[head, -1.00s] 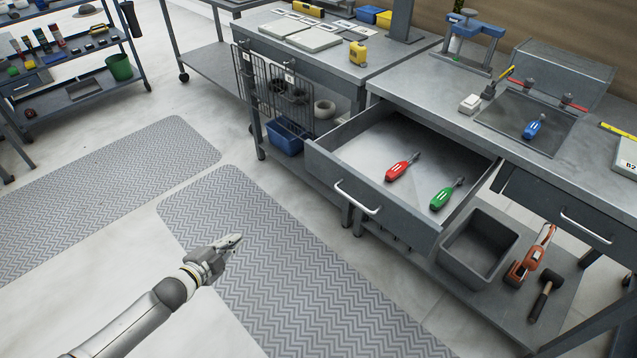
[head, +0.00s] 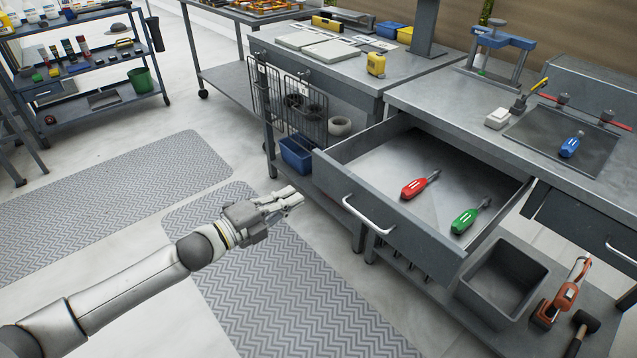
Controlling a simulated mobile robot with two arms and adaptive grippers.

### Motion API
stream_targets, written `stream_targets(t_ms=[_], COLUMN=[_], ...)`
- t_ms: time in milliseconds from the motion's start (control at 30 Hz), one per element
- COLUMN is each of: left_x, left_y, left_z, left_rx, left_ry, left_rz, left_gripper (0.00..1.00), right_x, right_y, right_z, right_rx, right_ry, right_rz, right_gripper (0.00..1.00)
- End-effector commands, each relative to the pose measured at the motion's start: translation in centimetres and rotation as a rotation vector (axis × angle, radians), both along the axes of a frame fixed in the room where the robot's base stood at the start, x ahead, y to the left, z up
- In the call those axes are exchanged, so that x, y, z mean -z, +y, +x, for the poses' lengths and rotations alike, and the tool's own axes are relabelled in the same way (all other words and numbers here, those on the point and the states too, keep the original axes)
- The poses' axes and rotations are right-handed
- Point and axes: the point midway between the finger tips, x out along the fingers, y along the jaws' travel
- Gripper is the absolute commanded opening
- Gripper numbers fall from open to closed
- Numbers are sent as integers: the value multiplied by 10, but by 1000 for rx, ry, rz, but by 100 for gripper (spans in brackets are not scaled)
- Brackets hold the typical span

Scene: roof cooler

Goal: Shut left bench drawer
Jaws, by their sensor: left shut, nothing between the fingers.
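The left bench drawer (head: 395,222) is pulled far out from under the grey workbench (head: 437,92). Its bar handle (head: 368,215) is on the front panel. A red screwdriver (head: 419,185) and a green screwdriver (head: 469,216) lie inside on the drawer floor. My left gripper (head: 297,199) is shut and empty. It is in front of the drawer, to the left of the handle and apart from it in the picture. My right gripper is not in view.
A second drawer (head: 590,238) is at the right of the bench. A grey bin (head: 503,280) and an orange tool (head: 563,297) are on the lower shelf. A blue bin (head: 297,154) is under the neighbouring bench. The matted floor (head: 280,285) in front is clear.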

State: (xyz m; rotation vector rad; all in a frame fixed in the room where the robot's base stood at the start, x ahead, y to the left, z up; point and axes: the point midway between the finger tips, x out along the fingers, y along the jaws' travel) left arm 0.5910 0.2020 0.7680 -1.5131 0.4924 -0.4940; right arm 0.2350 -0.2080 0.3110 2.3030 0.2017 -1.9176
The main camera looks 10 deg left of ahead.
Motion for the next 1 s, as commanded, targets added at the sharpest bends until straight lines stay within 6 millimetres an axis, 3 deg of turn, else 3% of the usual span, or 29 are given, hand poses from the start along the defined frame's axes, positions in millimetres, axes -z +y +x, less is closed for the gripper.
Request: stream_targets(t_ms=[300, 500, 1000], left_x=[-1, 0, 1], left_y=[-31, -45, -50], left_z=[44, 63, 70], left_rx=[-1, -2, -2], left_ry=[-2, 0, 1], left_rz=[-1, -2, 0], left_gripper=[0, 0, 0], right_x=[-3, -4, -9], right_y=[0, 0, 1], right_z=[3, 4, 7], right_rx=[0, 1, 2], right_ry=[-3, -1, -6], right_rz=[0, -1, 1], right_gripper=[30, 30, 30])
